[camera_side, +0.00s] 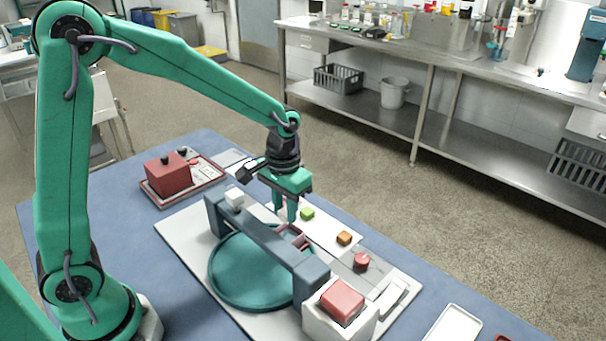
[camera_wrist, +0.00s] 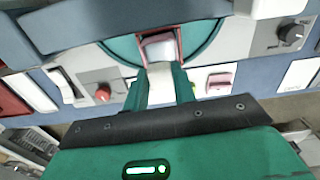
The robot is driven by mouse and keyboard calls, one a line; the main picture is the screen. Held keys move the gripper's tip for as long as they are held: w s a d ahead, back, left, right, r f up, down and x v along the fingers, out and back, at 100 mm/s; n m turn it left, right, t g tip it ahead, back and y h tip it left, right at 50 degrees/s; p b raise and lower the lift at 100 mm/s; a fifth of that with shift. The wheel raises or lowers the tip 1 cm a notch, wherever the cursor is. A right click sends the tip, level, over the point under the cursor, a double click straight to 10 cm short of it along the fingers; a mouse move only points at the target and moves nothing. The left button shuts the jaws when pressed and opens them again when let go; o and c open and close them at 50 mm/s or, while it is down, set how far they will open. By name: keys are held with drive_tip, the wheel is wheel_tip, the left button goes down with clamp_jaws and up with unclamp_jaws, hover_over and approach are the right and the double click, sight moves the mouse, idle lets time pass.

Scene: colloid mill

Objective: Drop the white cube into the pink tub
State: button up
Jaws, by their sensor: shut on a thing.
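My gripper (camera_side: 285,217) points down behind the grey-blue beam. In the wrist view its two fingers (camera_wrist: 162,76) are closed on the white cube (camera_wrist: 158,47). The cube is hard to make out between the fingers in the side view. The pink tub (camera_side: 293,237) is a small open box beside the beam, just below and right of the fingertips in the side view. In the wrist view the pink rim of the tub (camera_wrist: 178,43) frames the cube from behind. I cannot tell whether the cube's bottom is below the rim.
The grey-blue beam (camera_side: 267,240) crosses a round teal basin (camera_side: 238,280). A small white block (camera_side: 234,198) stands on the beam's left end. Green (camera_side: 307,213) and orange (camera_side: 344,238) buttons, a red knob (camera_side: 362,261) and a red-topped white box (camera_side: 312,320) are nearby.

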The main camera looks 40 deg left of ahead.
drive_tip(key=shift+f, duration=1.3)
idle(0.6)
drive_tip(key=o, duration=1.5)
drive_tip(key=shift+r, duration=0.15)
drive_tip(key=shift+r, duration=2.85)
